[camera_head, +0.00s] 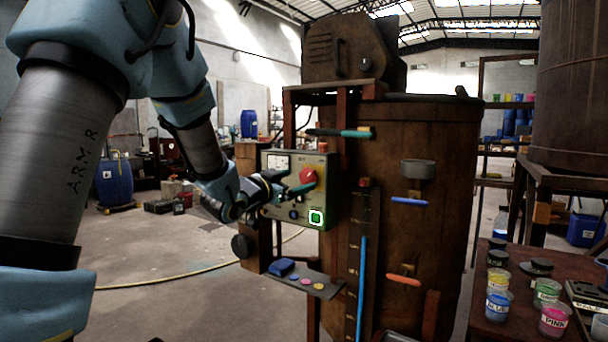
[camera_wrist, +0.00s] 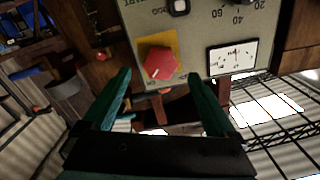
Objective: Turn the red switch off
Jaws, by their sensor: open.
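The red switch (camera_head: 308,175) is a red knob on the grey control panel (camera_head: 299,214), which is fixed to the front of a brown vat. In the wrist view the red switch (camera_wrist: 161,62) sits on a yellow plate (camera_wrist: 146,47) and has a small white mark on its face. My gripper (camera_head: 292,184) is in front of the panel, beside the switch. In the wrist view my gripper (camera_wrist: 162,77) has its green fingers apart, with the knob beyond and between their tips. Nothing is held. I cannot tell whether the fingers touch the knob.
A green-lit button (camera_head: 316,217) is low on the panel. A white gauge (camera_wrist: 233,57) is right of the switch in the wrist view. A small shelf (camera_head: 322,289) juts out below the panel. Paint cups (camera_head: 554,318) stand on a table at right.

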